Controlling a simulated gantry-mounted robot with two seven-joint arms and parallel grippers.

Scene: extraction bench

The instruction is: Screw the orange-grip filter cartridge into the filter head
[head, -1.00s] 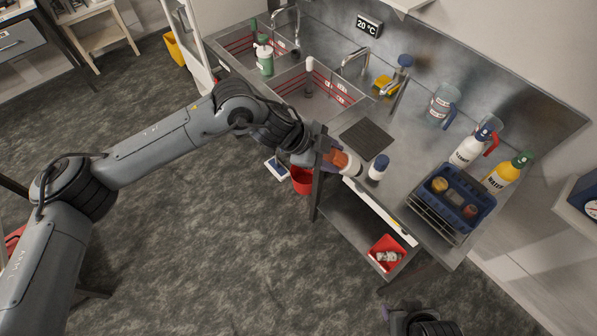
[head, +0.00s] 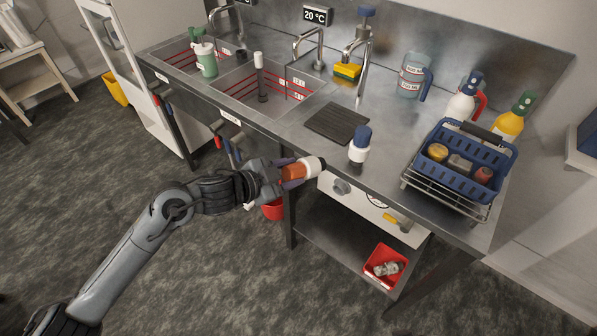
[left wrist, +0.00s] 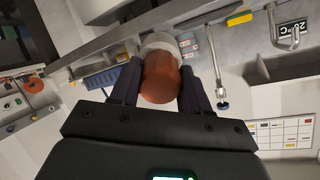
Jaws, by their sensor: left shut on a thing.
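The orange-grip filter cartridge (head: 297,171) has an orange grip, a white band and a dark far end. My left gripper (head: 284,174) is shut on its orange grip. The cartridge lies nearly level, its dark end pointing right, by the bench's front edge. In the left wrist view the cartridge (left wrist: 161,78) sits between the two dark fingers, its far end hidden. A round grey fitting (head: 342,187), possibly the filter head, is on a white panel below the bench edge, to the right of the cartridge and apart from it. My right gripper is out of view.
A white cartridge-like bottle with a blue top (head: 359,148) stands near the bench edge, beside a dark mat (head: 337,123). A blue basket (head: 455,178) stands on a rack at right. A yellow lever (head: 397,219) is on the panel. A red bin (head: 385,266) sits below.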

